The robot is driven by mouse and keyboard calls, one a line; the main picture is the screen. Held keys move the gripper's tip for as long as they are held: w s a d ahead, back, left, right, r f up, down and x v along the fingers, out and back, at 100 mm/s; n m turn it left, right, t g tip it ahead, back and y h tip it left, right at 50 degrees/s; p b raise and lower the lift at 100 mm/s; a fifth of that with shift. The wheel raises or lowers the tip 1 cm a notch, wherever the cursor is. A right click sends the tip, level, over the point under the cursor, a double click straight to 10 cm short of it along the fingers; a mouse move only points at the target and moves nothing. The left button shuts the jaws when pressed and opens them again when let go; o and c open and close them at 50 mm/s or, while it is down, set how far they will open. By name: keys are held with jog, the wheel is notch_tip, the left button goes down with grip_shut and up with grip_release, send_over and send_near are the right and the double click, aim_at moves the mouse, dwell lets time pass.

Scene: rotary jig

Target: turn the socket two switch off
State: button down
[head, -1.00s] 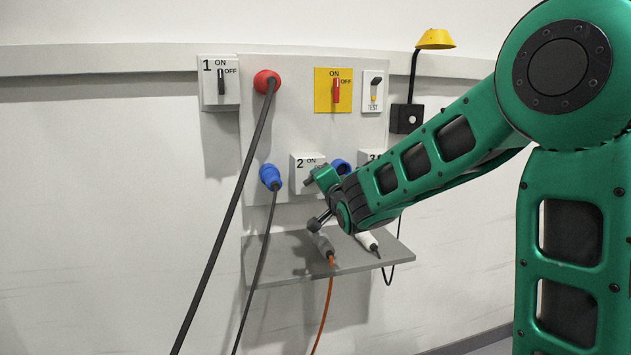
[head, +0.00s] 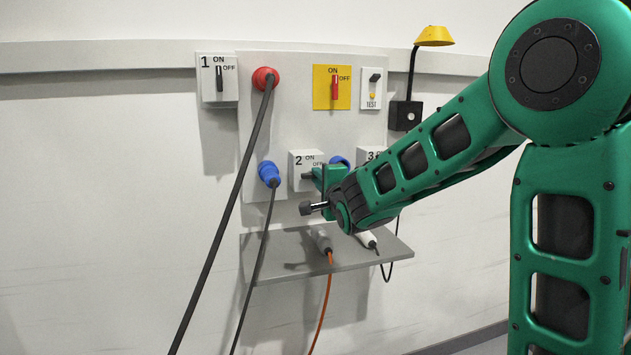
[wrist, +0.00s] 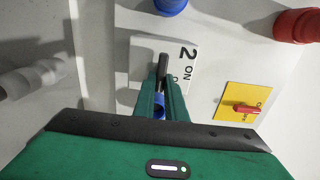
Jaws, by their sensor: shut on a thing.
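The socket two switch is a white box marked 2, ON and OFF, low in the middle of the panel; its box (head: 298,168) is partly hidden by my gripper (head: 313,176). In the wrist view the box (wrist: 142,50) is near the middle. Its dark handle (wrist: 163,66) stands between the fingertips of my gripper (wrist: 161,84), which is shut on it. In that view the handle lies at right angles to the red handle on the yellow plate, so it looks turned sideways. The OFF mark is partly covered by the fingers.
A blue plug (head: 269,174) and a red plug (head: 265,79) with hanging cables are left of my gripper. The yellow switch plate (head: 321,88) and switch box 1 (head: 211,91) are above.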

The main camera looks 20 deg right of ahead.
jog(key=shift+d+f, duration=0.25)
jog(key=shift+f, duration=0.05)
jog(key=c, duration=1.8)
grip_release()
jog(key=shift+r, duration=0.1)
jog(key=shift+a, duration=0.1)
jog(key=s, duration=1)
jog(key=shift+s, duration=0.35)
